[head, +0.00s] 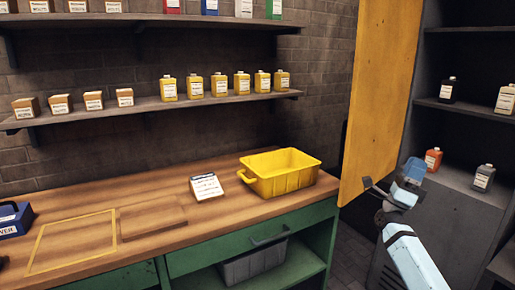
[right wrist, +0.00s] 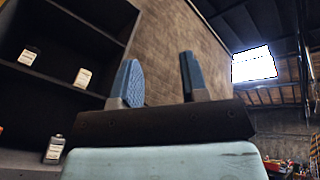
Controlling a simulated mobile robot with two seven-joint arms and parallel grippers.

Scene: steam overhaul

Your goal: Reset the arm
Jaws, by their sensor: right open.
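My right arm (head: 408,255) comes in from the lower right in the head view, raised in front of the open cabinet. I cannot tell from the head view whether the hand touches the door. My left arm and gripper are not in view.
The yellow door (head: 378,90) stands open left of the cabinet shelves (head: 460,108), which hold several bottles. A grey bin (head: 252,264) sits underneath. Wall shelves hold bottles and boxes.

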